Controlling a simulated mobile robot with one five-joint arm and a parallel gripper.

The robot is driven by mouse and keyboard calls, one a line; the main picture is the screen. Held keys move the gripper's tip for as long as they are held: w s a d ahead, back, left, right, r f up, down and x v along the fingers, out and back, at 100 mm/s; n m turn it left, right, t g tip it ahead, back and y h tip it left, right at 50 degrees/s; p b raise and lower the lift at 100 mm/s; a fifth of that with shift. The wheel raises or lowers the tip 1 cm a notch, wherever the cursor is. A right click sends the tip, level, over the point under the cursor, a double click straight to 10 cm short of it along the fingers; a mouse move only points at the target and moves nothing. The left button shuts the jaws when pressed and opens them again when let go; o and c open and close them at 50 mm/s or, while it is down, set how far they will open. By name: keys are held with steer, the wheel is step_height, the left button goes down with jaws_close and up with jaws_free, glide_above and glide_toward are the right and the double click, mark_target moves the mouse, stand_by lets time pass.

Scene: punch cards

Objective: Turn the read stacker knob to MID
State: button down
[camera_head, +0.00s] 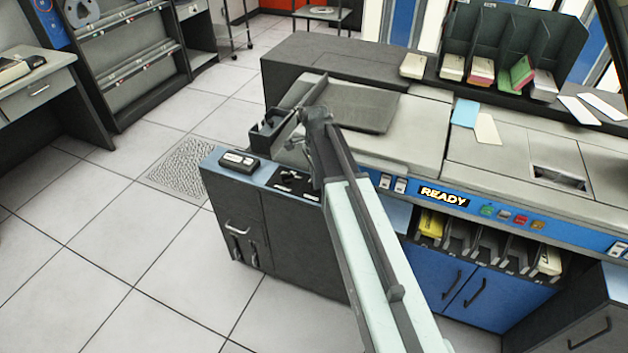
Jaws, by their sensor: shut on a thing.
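A black control panel (285,183) with small white labels is set in the blue top at the left end of the punch-card machine. A dark knob (288,175) shows on its left part. My gripper (313,172) points down at the panel's right part, shut on what seems to be a knob there. My own arm and wrist cover most of that spot. I cannot read the labels or tell which way a pointer faces.
A small dark device (239,160) lies left of the panel. A dark open hopper (270,128) stands close behind. A lit READY sign (443,196) and coloured buttons are to the right. A card rack (515,50) stands at the back. The left floor (110,250) is clear.

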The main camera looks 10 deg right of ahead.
steer(key=shift+w+a, duration=0.1)
steer(key=shift+w, duration=0.05)
steer(key=c, duration=1.5)
jaws_free()
step_height(320, 180, up, 8)
steer(key=p, duration=0.8)
steer(key=shift+f, duration=0.1)
